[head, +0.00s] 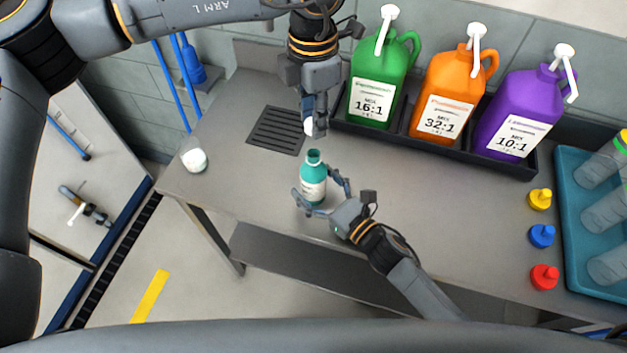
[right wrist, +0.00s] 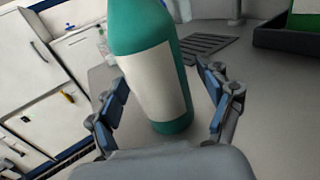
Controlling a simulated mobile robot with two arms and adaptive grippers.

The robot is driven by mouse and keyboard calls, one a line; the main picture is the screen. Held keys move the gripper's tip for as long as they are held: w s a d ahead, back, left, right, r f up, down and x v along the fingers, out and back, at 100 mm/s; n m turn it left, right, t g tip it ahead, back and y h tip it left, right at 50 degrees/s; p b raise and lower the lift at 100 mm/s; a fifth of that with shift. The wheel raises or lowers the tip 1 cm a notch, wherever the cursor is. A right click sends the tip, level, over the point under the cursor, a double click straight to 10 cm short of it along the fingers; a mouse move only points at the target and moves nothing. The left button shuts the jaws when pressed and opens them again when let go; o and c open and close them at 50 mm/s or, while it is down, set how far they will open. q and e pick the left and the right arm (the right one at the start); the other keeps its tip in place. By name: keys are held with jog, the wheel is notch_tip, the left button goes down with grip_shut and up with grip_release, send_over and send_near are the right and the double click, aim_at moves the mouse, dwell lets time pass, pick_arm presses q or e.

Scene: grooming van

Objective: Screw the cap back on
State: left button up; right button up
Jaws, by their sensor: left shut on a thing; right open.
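A teal bottle (head: 313,183) with a white label and an open dark mouth stands upright on the grey metal table (head: 420,185). My right gripper (head: 315,189) is open, its fingers on both sides of the bottle's lower body. In the right wrist view the bottle (right wrist: 178,110) stands between the spread fingers, with gaps visible at both sides; its top is out of that view. My left gripper (head: 316,127) is shut on a small white cap (head: 308,125), mostly hidden by the fingers. It holds the cap above and apart from the bottle mouth.
Green (head: 381,85), orange (head: 442,98) and purple (head: 519,112) pump jugs stand in a black tray at the back. A drain grille (head: 276,131) lies behind the bottle. Yellow, blue (head: 542,236) and red caps and a teal tray (head: 570,205) are at right. A white container (head: 194,160) is at left.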

jog(key=shift+w+a, duration=0.15)
jog(key=shift+a, duration=0.05)
grip_shut()
pick_arm(q)
jog(key=shift+f, duration=2.5)
jog(key=shift+f, duration=0.9)
jog(key=shift+f, duration=0.55)
